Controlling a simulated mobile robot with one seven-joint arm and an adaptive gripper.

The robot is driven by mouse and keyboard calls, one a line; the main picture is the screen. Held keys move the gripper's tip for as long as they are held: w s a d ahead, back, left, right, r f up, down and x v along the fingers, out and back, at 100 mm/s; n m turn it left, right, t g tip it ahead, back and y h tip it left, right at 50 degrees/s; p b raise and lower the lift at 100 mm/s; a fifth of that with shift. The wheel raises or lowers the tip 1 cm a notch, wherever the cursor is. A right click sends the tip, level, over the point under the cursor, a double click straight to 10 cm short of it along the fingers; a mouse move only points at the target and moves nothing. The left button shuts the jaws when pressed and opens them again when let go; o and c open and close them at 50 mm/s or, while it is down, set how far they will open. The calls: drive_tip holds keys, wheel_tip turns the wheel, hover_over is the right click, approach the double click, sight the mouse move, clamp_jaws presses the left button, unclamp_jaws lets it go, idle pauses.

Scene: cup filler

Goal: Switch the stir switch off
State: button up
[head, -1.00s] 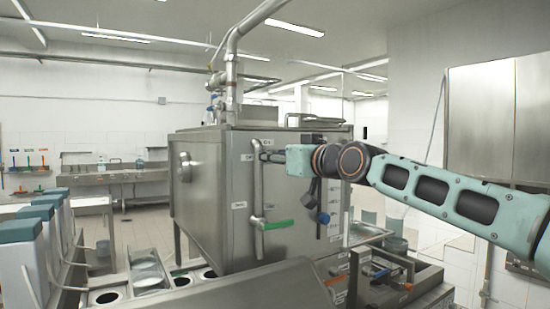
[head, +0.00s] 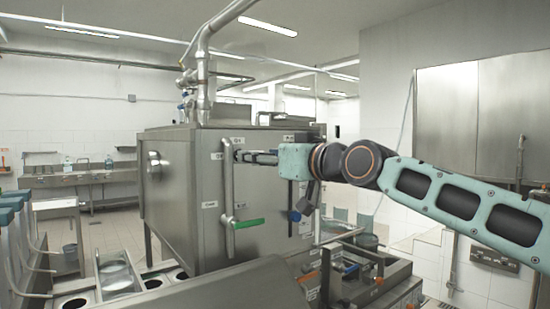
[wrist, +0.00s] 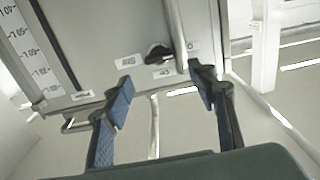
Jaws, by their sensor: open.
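A small black rotary switch (wrist: 158,52) sits on the steel tank's front (head: 196,215) between small white labels, in the wrist view. I cannot read which label is the stir one. In the head view the switch cannot be made out behind my gripper. My gripper (head: 246,157) is level with the upper front of the tank, just right of the vertical pipe. In the wrist view my gripper (wrist: 164,86) is open and empty, its blue-padded fingers apart. The switch appears beyond the gap between the fingertips; I see no contact.
A vertical pipe (head: 228,185) with a green-handled valve (head: 248,223) runs down the tank front, close to my gripper. In the wrist view this pipe (wrist: 178,35) passes beside the switch. Steel filler machinery (head: 205,288) stands below.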

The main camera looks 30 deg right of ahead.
drive_tip(key=s, duration=0.2)
drive_tip(key=s+d, duration=0.1)
drive_tip(key=s, duration=0.1)
drive_tip(key=shift+s, duration=0.3)
drive_tip(key=s+a+f+g+p, duration=0.2)
drive_tip(key=s+a+f+g, duration=0.1)
drive_tip(key=s+a+f, duration=0.4)
drive_tip(key=s+a+f+g+h, duration=0.1)
drive_tip(key=s+a+f+g, duration=0.1)
drive_tip(key=f, duration=0.6)
drive_tip(key=s+a+f+m+g+h+p, duration=0.1)
drive_tip(key=s+a+f+g, duration=0.2)
drive_tip(key=s+f, duration=0.4)
drive_tip(key=s+a+f+m+g+h+p, duration=0.1)
drive_tip(key=s+a+f+g, duration=0.2)
drive_tip(key=f, duration=0.7)
drive_tip(key=shift+s+f+g, duration=0.4)
drive_tip(key=shift+s+g, duration=0.1)
drive_tip(key=shift+s, duration=0.55)
